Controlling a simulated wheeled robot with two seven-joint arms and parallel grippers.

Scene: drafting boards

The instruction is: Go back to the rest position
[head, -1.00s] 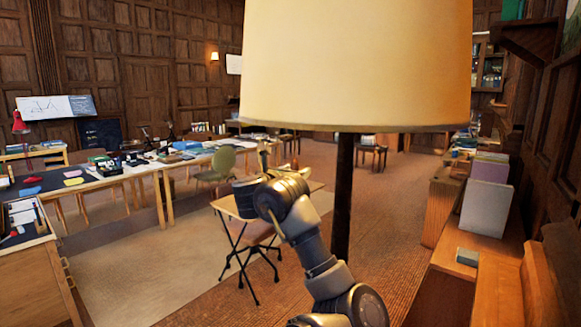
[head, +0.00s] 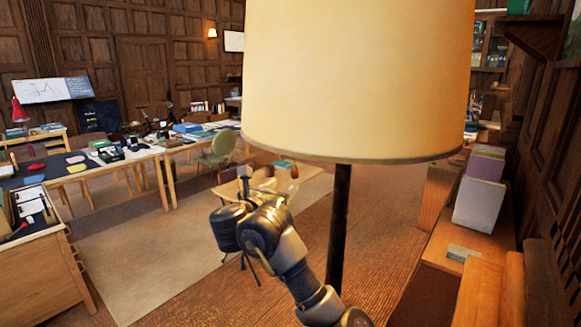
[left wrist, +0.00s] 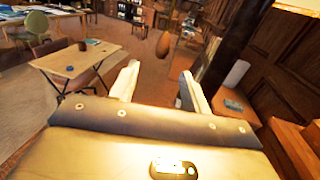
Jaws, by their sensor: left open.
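My left gripper (left wrist: 160,88) is open in the left wrist view, with its two pale fingers spread apart and nothing held between them. In the head view my left arm comes up from the bottom centre, and its dark wrist stands in front of the small wooden table. The fingers are hard to make out there. My right gripper is in neither view.
A floor lamp with a large cream shade (head: 355,80) and dark pole (head: 340,230) stands close beside my left arm. A small folding table (left wrist: 82,61) is ahead. Long desks line the left; a wooden bench (head: 482,245) lines the right. Carpet (head: 150,265) is open at left.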

